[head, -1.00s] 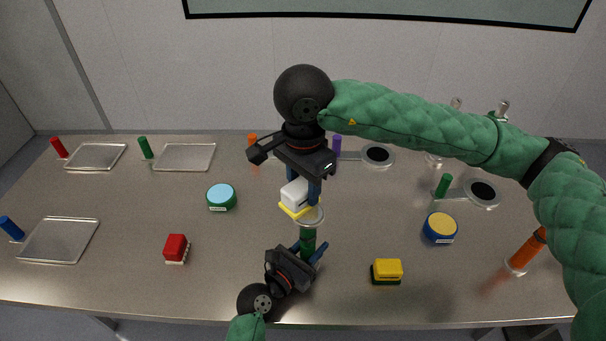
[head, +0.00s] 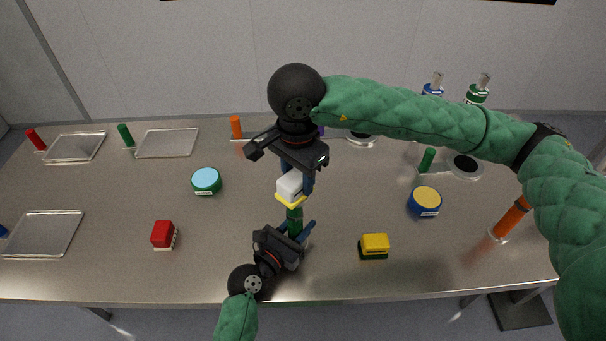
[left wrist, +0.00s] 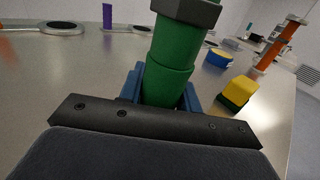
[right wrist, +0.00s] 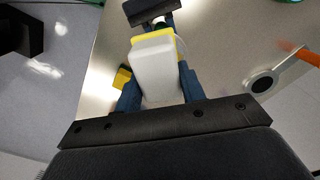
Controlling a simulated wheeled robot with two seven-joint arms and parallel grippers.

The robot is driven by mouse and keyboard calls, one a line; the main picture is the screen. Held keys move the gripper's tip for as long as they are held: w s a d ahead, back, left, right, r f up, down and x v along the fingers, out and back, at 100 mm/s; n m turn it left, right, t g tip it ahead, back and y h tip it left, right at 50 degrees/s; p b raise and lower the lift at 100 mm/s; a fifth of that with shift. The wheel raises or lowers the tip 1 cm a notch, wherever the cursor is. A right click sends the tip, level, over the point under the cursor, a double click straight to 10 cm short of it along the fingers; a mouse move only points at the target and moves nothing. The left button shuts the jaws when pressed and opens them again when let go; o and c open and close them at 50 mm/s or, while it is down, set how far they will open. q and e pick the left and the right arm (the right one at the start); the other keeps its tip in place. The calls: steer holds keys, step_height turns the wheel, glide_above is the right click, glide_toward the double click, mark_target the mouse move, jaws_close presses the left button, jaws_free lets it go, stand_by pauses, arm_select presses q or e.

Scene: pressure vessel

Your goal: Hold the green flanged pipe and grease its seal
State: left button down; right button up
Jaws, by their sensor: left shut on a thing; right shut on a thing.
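The green flanged pipe (head: 294,222) stands upright in my left gripper (head: 297,233), which is shut on its lower part. The left wrist view shows the green pipe (left wrist: 172,62) between the blue fingers, with a dark collar at the top edge. My right gripper (head: 297,180) is above it, shut on a white block with a yellow underside (head: 289,186). The right wrist view shows the white block (right wrist: 156,70) between the fingers, its yellow part at the far end. The block is right over the pipe's top and hides it; I cannot tell whether they touch.
On the table are a red-and-white block (head: 163,235), a yellow-and-green block (head: 374,246), a teal tin (head: 206,181), a blue tin with a yellow lid (head: 425,201) and an orange flanged pipe (head: 510,218). Metal trays (head: 42,234) lie at left. The front middle is mostly clear.

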steer(key=shift+a, duration=0.9)
steer(key=shift+a+r, duration=0.1)
steer(key=shift+r, duration=4)
arm_select(q)
steer(key=c, duration=0.9)
jaws_free()
steer(key=v, duration=1.2)
